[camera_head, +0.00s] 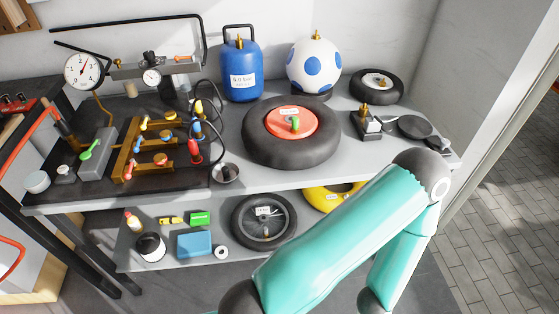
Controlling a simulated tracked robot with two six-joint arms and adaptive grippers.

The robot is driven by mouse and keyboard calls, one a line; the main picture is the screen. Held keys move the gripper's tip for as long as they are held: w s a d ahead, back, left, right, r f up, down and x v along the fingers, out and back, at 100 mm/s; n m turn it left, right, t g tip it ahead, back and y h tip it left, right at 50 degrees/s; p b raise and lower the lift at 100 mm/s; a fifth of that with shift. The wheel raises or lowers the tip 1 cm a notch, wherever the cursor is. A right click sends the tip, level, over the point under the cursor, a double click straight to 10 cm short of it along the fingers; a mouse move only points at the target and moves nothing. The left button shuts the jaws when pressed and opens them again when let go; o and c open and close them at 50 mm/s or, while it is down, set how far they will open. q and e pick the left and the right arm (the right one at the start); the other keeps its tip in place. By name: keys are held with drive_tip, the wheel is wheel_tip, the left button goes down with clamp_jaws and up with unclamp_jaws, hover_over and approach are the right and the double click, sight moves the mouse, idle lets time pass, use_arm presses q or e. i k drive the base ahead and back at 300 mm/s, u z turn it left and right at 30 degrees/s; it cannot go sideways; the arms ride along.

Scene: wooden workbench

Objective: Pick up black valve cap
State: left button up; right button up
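I cannot make out a black valve cap for certain. A small dark bowl (225,172) stands at the front edge of the bench, and its contents are too small to tell. A brass manifold (128,162) on the left carries several coloured pieces in orange, yellow, blue and red; no black one is clear there. A large black tyre with a red hub (290,122) lies flat in the middle, with a green-topped stem at its centre. One of my teal arms crosses the lower right and may hide things behind it. Neither gripper is in view.
A blue tank (242,68), a blue-spotted white ball (314,68) and a small wheel (376,85) stand at the back. A pressure gauge (83,71) is at left. The lower shelf (135,262) holds a spoked wheel (263,222), a yellow ring (325,198) and small items.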

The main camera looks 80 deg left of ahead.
sight(225, 170)
drive_tip(key=z, duration=0.35)
drive_tip(key=k, duration=2.35)
drive_tip(key=u, duration=0.9)
drive_tip(key=i, duration=0.95)
drive_tip(key=u, duration=0.15)
